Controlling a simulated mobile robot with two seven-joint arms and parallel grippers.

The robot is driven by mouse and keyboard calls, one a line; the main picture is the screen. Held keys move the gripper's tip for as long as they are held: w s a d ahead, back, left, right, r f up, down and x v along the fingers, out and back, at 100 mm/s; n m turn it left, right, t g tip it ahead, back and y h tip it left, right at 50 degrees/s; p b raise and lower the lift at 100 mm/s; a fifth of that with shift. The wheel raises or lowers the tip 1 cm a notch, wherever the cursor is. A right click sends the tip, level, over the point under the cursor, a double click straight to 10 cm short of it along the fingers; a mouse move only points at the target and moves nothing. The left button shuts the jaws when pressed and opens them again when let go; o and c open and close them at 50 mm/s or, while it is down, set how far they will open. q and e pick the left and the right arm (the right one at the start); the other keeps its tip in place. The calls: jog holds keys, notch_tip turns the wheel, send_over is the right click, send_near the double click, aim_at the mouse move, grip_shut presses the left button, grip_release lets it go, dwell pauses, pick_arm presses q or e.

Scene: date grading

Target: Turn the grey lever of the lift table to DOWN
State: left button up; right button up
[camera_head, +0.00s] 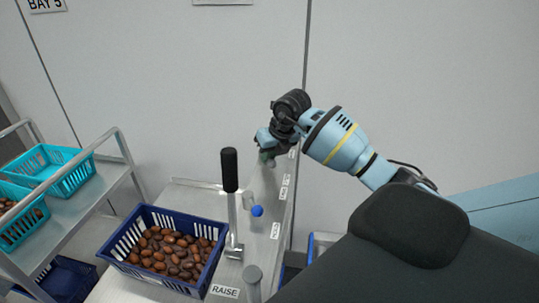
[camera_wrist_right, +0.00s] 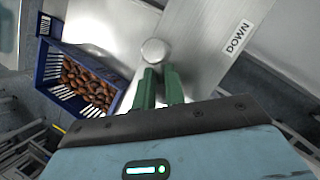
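The right gripper (camera_head: 267,158) is over the far end of the lift table. In the wrist view its two green fingers (camera_wrist_right: 159,70) are close together, with no object visible between them. A round grey knob (camera_wrist_right: 153,50), perhaps the grey lever's end seen end-on, lies just beyond the fingertips; I cannot tell whether they touch. A white DOWN label (camera_wrist_right: 237,37) lies to the right of the knob. In the head view the gripper seems to hide this spot. A RAISE label (camera_head: 225,291) is at the near end. My left gripper is not in view.
A blue crate of dates (camera_head: 121,238) stands on the table (camera_head: 185,188). An upright black-gripped lever (camera_head: 229,170), a blue knob (camera_head: 257,211) and a grey round-topped post (camera_head: 253,274) stand to its right. A cart (camera_head: 97,192) with turquoise baskets (camera_head: 75,174) is at left. A wall is behind.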

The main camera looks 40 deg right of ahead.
grip_shut()
